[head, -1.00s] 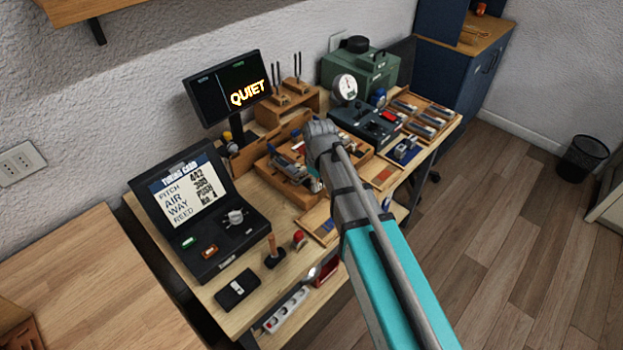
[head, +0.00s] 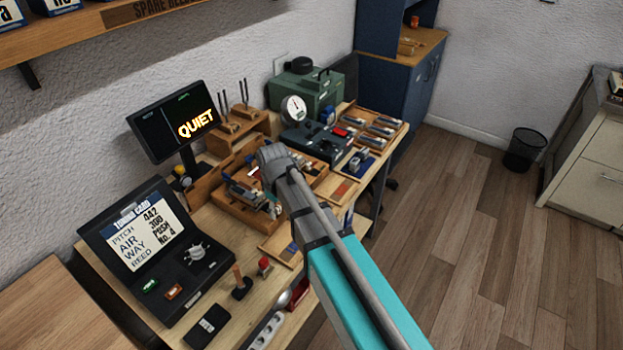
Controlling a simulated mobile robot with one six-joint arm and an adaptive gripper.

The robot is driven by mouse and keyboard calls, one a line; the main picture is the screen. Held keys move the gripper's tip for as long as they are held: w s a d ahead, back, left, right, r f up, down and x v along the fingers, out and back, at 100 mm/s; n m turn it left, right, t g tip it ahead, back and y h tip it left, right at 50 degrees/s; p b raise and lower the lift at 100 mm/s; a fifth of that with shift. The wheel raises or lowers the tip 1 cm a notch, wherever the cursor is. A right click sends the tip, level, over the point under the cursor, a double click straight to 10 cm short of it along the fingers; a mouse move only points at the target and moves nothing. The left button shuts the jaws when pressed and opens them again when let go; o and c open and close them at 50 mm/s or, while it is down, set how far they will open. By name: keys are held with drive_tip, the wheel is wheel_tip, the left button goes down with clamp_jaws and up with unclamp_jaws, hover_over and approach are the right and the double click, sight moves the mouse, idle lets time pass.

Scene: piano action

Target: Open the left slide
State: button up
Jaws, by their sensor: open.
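My arm reaches in from the bottom right over the workbench. Its wrist is above the wooden tray (head: 232,212) with metal parts in the middle of the bench. My gripper (head: 270,207) is open, low over the right part of this tray. Its fingertips are small and partly hidden by my arm, so contact cannot be told. No slide can be clearly picked out; one may be among the metal parts (head: 243,192) in the tray, left of my gripper.
A black case with a tuning card (head: 140,238) stands open at the left. A monitor (head: 172,120) reads "QUIET". A green box (head: 305,95), a gauge (head: 293,108) and a dark box with a red switch (head: 318,138) stand behind.

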drive_tip(key=shift+a, duration=0.1)
drive_tip(key=shift+w+a, duration=0.55)
drive_tip(key=shift+a, duration=0.2)
drive_tip(key=shift+w+a, duration=0.55)
drive_tip(key=shift+a, duration=0.15)
drive_tip(key=shift+a+r+p, duration=0.15)
drive_tip(key=shift+r+p, duration=0.2)
wheel_tip(320, 180, up, 13)
drive_tip(key=p, duration=1.3)
drive_tip(key=s+d+f+m+b, duration=0.2)
drive_tip(key=s+d+m, duration=0.2)
drive_tip(key=d, duration=0.6)
drive_tip(key=s+d+f+m+b, duration=0.1)
drive_tip(key=s+d+m, duration=0.2)
drive_tip(key=d, duration=0.7)
drive_tip(key=s+d+f+m+b, duration=0.2)
drive_tip(key=s+d+m, duration=0.2)
drive_tip(key=d, duration=0.6)
drive_tip(key=w+a+r+m+t+h, duration=0.1)
drive_tip(key=w+m+t+h, duration=0.1)
drive_tip(key=w, duration=1)
drive_tip(key=w+a+r+m+t+h, duration=0.1)
drive_tip(key=w+a+m+t+h, duration=0.1)
drive_tip(key=w, duration=1)
drive_tip(key=shift+m, duration=0.4)
drive_tip(key=shift+s+d, duration=0.1)
